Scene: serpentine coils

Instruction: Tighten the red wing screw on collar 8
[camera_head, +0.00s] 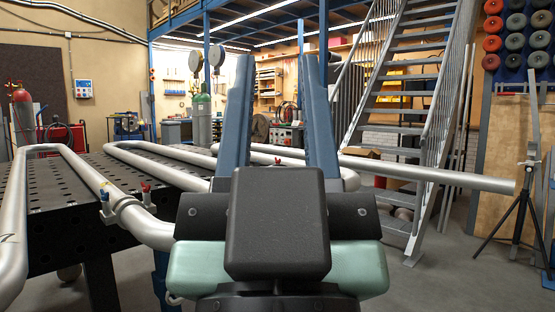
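My gripper (277,62) is in the middle of the view, its two blue fingers pointing up and away from me. The fingers stand well apart with nothing between them, so it is open. A silver pipe coil (88,174) lies on the black table to the left. A metal collar (124,205) sits around its near right bend, left of my gripper and apart from it. A red wing screw (146,188) stands on the collar's right side, and a blue one (104,197) on its left. A small red part (278,161) shows on the pipe behind my fingers. No collar number is readable.
The black perforated table (60,215) fills the left side. A straight pipe end (480,182) runs out to the right, near a black tripod stand (522,205). Metal stairs (405,100) rise behind. The grey floor at the lower right is mostly clear.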

